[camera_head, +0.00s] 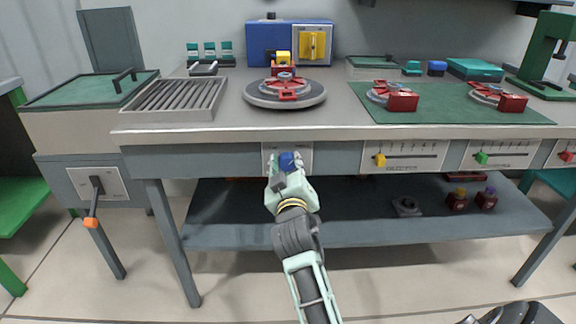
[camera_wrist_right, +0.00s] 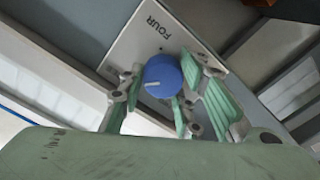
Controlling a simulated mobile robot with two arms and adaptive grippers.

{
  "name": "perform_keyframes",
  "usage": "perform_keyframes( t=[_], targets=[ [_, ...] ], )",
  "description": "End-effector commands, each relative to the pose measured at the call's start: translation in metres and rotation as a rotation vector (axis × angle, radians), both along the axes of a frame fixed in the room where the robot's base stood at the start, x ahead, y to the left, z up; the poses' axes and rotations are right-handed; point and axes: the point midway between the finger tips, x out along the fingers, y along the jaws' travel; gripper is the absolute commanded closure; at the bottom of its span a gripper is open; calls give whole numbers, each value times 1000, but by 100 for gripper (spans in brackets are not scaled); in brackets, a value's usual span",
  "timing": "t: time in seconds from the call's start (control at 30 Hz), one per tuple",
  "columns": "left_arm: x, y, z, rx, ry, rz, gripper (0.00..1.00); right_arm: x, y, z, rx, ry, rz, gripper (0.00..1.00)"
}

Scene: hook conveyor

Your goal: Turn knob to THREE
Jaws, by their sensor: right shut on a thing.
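The blue knob (camera_head: 287,160) sits on a pale plate (camera_head: 303,150) on the table's front panel. In the wrist view the knob (camera_wrist_right: 163,72) carries a short white line toward its left side. The word FOUR is printed on the plate (camera_wrist_right: 135,42) above the knob in that view; no other position word is readable. My right gripper (camera_head: 290,172) is shut on the knob, with its fingers on either side of it. Part of the plate is hidden behind the fingers. My left gripper is not in view.
Above the knob stand a round turntable (camera_head: 262,96) with red parts and a blue box (camera_head: 270,44). Slider panels (camera_head: 405,157) with coloured handles lie to the right. A lever (camera_head: 94,200) with an orange tip is at left. A lower shelf (camera_head: 350,226) runs underneath.

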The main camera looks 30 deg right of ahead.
Motion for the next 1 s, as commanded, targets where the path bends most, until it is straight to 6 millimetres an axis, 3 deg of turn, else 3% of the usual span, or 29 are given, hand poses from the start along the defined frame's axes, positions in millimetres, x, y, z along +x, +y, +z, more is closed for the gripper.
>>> perform_keyframes(
  t=[0.63,0.67,0.8,1.0],
  targets=[
    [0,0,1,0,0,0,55,-2,-5,5,38,-37,-9,95],
    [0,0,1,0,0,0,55,-2,-5,5,38,-37,-9,68],
    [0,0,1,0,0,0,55,-2,-4,5,38,-36,-7,56],
    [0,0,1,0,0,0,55,-1,-3,2,41,-32,-5,55]
  ],
)
